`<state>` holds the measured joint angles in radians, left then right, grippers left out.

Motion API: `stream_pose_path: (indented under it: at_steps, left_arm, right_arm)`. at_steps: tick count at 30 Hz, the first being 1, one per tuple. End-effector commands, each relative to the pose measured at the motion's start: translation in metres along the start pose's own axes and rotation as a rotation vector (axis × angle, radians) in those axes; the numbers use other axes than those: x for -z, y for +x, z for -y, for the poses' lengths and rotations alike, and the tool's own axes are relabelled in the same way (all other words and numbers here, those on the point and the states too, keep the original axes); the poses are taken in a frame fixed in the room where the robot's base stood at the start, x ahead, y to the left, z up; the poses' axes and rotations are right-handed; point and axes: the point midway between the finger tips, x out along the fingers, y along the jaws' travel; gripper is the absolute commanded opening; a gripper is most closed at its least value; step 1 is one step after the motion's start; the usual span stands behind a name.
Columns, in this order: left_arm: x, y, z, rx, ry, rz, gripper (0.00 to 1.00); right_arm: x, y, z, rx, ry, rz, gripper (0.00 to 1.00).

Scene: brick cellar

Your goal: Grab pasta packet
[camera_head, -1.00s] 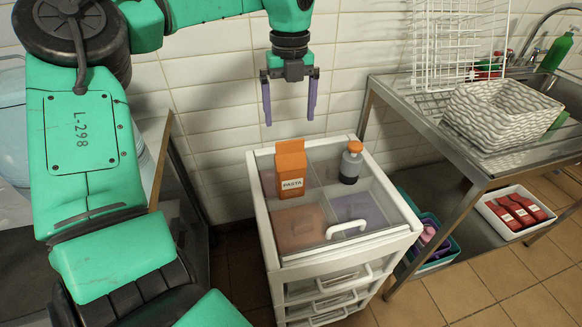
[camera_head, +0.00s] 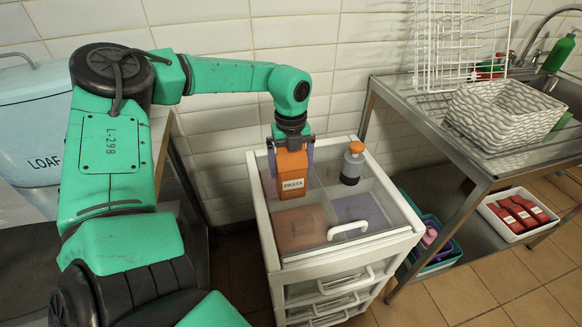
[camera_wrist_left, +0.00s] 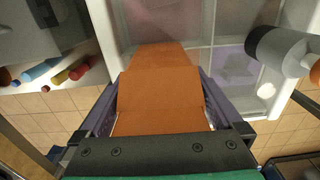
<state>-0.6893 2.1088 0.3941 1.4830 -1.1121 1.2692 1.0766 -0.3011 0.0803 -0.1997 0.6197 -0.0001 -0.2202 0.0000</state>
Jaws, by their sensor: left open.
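The orange pasta packet (camera_head: 292,172) stands upright on top of the white drawer unit (camera_head: 400,243), in its back left part, with a white label reading PASTA. My left gripper (camera_head: 291,158) is over the packet from above, its purple fingers open on either side of it. In the left wrist view the packet (camera_wrist_left: 160,95) lies between the two fingers of the left gripper (camera_wrist_left: 160,112). Whether the fingers touch its sides I cannot tell. My right gripper is not in view.
A grey bottle with an orange cap (camera_head: 352,164) stands just right of the packet; it also shows in the left wrist view (camera_wrist_left: 278,50). A steel sink table (camera_head: 480,160) with a woven basket (camera_head: 500,115) is at the right. A tiled wall is close behind.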

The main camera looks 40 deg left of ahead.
Motion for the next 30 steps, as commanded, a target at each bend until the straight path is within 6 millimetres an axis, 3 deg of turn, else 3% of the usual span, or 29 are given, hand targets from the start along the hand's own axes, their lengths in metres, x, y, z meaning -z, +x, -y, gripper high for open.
stream_pose_path:
  at_steps: [2, 3, 8, 20, 30]
  left_arm:
    - [0.000, 0.000, 0.000, 0.000, 0.000, 0.000, 1.00]
    - [0.000, 0.000, 0.000, 0.000, 0.001, 0.000, 0.92]
    - [0.000, -0.001, 0.000, 0.000, 0.001, 0.000, 0.33]
    - [0.000, -0.004, 0.001, 0.001, 0.001, 0.001, 0.33]
    - [0.000, -0.027, 0.001, 0.003, 0.002, 0.002, 0.33]
  right_arm:
    - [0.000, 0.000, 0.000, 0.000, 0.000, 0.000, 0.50]
    - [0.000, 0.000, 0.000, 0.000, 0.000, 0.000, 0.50]
    - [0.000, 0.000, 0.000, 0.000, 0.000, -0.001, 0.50]
    - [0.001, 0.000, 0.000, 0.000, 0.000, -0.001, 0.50]
    - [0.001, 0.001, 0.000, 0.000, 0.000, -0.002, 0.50]
